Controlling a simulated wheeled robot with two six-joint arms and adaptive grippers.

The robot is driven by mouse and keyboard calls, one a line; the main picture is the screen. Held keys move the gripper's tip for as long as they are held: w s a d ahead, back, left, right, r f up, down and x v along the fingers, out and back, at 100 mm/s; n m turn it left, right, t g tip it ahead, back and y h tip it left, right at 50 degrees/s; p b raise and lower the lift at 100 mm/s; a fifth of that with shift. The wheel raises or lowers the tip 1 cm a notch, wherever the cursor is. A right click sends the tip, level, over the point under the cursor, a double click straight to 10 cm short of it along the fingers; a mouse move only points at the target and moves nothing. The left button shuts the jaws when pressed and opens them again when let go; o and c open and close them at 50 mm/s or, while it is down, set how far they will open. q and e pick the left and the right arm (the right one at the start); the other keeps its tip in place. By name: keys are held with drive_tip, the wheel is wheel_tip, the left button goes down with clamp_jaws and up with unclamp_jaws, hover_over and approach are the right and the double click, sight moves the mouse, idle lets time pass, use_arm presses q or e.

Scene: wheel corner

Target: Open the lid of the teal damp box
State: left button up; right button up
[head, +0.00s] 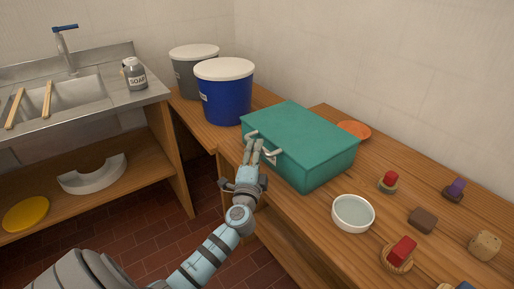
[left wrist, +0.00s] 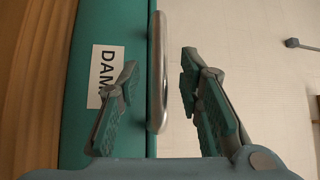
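The teal damp box (head: 305,140) stands on the wooden bench with its lid (head: 300,128) closed flat. A pale metal bar handle (head: 274,154) sticks out from its front; it also shows in the left wrist view (left wrist: 157,75). A white label (left wrist: 101,72) there reads "DAM", the rest hidden behind a finger. My left gripper (head: 254,150) is at the handle. In the left wrist view its two fingers (left wrist: 160,68) are apart, open, with the bar's end lying between them and a gap on both sides. My right gripper is in neither view.
A blue tub (head: 224,98) and a grey tub (head: 187,75) with pale lids stand behind the box. An orange plate (head: 354,130) lies right behind it. A sink (head: 60,100) is at the left.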

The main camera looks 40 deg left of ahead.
use_arm(q)
drive_tip(key=shift+x, duration=1.3)
drive_tip(key=shift+f, duration=0.1)
clamp_jaws()
